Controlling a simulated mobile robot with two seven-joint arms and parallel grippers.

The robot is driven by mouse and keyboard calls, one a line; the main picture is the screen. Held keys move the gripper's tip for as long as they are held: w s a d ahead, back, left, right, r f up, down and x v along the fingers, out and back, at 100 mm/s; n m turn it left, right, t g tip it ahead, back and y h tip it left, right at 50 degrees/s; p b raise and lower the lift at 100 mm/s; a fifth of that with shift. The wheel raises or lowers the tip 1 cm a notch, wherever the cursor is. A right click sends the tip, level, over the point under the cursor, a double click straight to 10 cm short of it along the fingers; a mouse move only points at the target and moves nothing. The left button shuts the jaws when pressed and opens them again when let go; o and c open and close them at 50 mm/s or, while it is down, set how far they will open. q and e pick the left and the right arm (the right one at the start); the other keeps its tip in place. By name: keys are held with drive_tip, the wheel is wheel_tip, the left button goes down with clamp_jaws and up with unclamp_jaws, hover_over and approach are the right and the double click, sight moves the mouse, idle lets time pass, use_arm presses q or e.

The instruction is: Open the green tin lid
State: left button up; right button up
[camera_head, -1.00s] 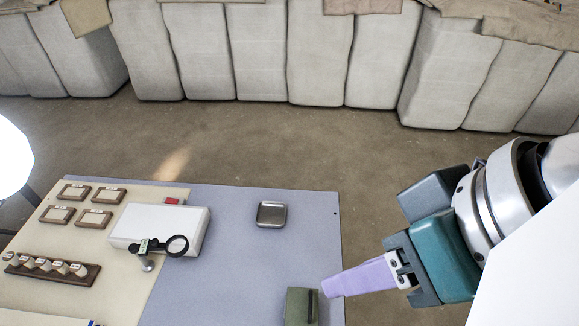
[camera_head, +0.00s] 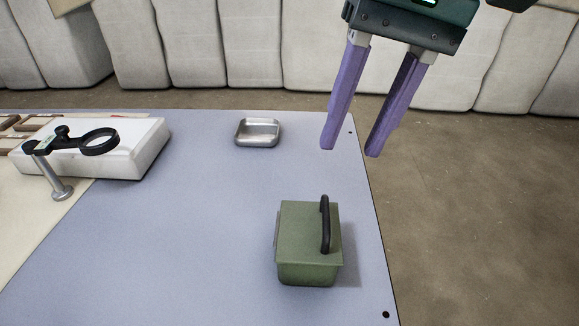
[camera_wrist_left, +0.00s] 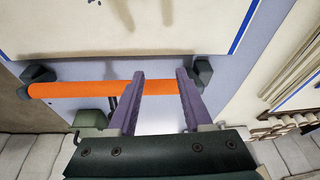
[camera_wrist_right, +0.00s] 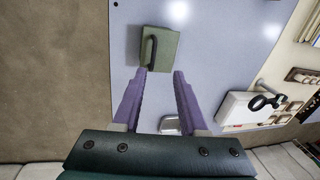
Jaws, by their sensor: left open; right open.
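The green tin (camera_head: 308,268) stands upright near the right edge of the table in the head view. Its green lid (camera_head: 299,228) is closed, with a black handle (camera_head: 325,224) along its right side. The tin also shows at the top of the right wrist view (camera_wrist_right: 166,50). My right gripper (camera_head: 348,150) is open and empty, above and beyond the tin at the table's right edge. My left gripper (camera_wrist_left: 158,75) shows only in its own wrist view, open and empty, with an orange bar (camera_wrist_left: 88,90) behind its fingers.
A small metal tray (camera_head: 257,142) lies behind the tin. A white box (camera_head: 135,158) and a black-ringed magnifier stand (camera_head: 62,185) are at the left. The blue-grey tabletop (camera_head: 185,245) left of the tin is clear.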

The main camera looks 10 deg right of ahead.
sight(327, 215)
use_arm(q)
wheel_tip(327, 215, down, 3)
drive_tip(key=shift+b, duration=0.65)
drive_tip(key=shift+f, duration=0.1)
wheel_tip(327, 215, down, 3)
drive_tip(key=b, duration=0.2)
drive_tip(key=shift+r+b, duration=0.2)
drive_tip(key=shift+b, duration=0.2)
use_arm(e)
drive_tip(key=shift+m, duration=0.4)
drive_tip(key=x, duration=0.3)
drive_tip(key=d+x, duration=0.1)
drive_tip(key=x, duration=0.7)
drive_tip(key=shift+w+d+f, duration=0.2)
drive_tip(key=shift+w+f, duration=0.05)
drive_tip(key=shift+w, duration=0.05)
clamp_jaws()
